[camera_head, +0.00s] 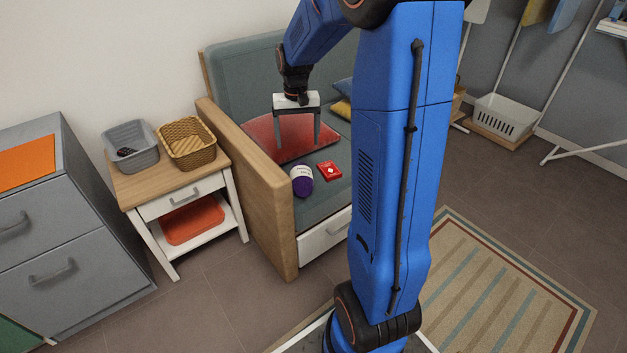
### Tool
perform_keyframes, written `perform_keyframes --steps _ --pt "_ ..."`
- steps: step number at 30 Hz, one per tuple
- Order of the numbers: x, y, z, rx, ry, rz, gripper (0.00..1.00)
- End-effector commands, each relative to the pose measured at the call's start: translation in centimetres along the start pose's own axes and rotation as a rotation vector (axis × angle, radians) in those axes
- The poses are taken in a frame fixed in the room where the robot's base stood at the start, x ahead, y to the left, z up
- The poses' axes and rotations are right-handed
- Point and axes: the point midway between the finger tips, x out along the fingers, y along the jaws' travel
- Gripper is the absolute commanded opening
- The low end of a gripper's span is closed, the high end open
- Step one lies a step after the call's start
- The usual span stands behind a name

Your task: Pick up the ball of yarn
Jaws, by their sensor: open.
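The ball of yarn (303,188) is purple with a pale band around it. It lies on the grey-green sofa seat near the sofa's wooden arm. My gripper (298,145) points down with its two fingers apart and nothing between them. In the picture it is above the yarn and in front of a red tray or cushion. It appears apart from the yarn, but its exact height over the seat is hard to tell.
A red card box (329,171) lies just right of the yarn. A flat red item (262,137) lies behind. The sofa's wooden arm (250,185) rises at left. A side table (163,184) holds a grey basin (131,143) and a wicker basket (187,142).

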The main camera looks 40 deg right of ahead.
Motion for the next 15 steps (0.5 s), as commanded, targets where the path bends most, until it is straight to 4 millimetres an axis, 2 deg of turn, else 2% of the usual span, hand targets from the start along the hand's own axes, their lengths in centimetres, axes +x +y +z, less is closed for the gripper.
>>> perform_keyframes --steps 3,8,15 --pt "0.8 0.3 -0.8 0.012 -0.011 0.002 0.83" --pt "2.2 0.3 -0.9 0.015 -0.015 0.003 0.83" --pt "6.3 0.3 -0.8 0.014 -0.015 0.003 0.83"
